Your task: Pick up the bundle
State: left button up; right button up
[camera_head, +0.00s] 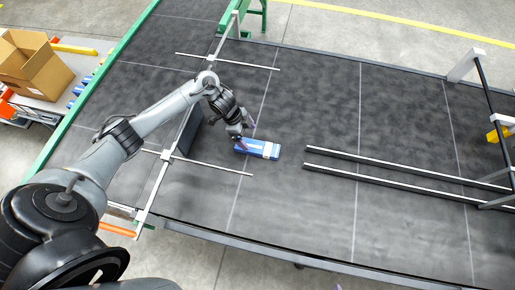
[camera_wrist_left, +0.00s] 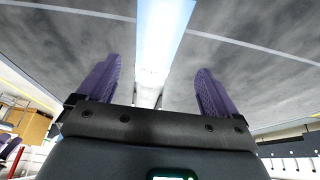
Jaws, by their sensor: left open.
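The bundle (camera_head: 263,149) is a small blue and white flat pack lying on the dark conveyor belt, near the middle of the head view. My left gripper (camera_head: 248,132) is just above and beside its left end. In the left wrist view, the bundle (camera_wrist_left: 160,40) shows as a light blue and white strip running between the two purple fingers of my left gripper (camera_wrist_left: 156,88). There is a visible gap between each finger and the bundle, and the gripper is open. Whether the fingertips reach down past its sides is hard to tell. My right gripper is not seen.
The dark belt (camera_head: 320,210) is bare around the bundle. Two parallel rails (camera_head: 400,172) lie to its right. A metal guide frame (camera_head: 168,155) with thin rods stands to its left, near my arm. An open cardboard box (camera_head: 35,65) sits at the far left.

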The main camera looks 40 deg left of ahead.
aim_at(258, 146)
pick_arm(q)
jog(key=x, duration=0.2)
jog(key=shift+d+f, duration=0.15)
jog(key=shift+f, duration=0.1)
jog(key=d+f, duration=0.2)
jog(key=f, duration=0.1)
jog(key=shift+w+d+f, duration=0.2)
jog(key=shift+w+d, duration=0.05)
jog(key=shift+w, duration=0.1)
jog(key=shift+w+d+f, duration=0.15)
jog(key=shift+f, duration=0.45)
jog(key=c, duration=1.2)
jog(key=shift+o, duration=0.2)
jog(key=shift+r, duration=0.15)
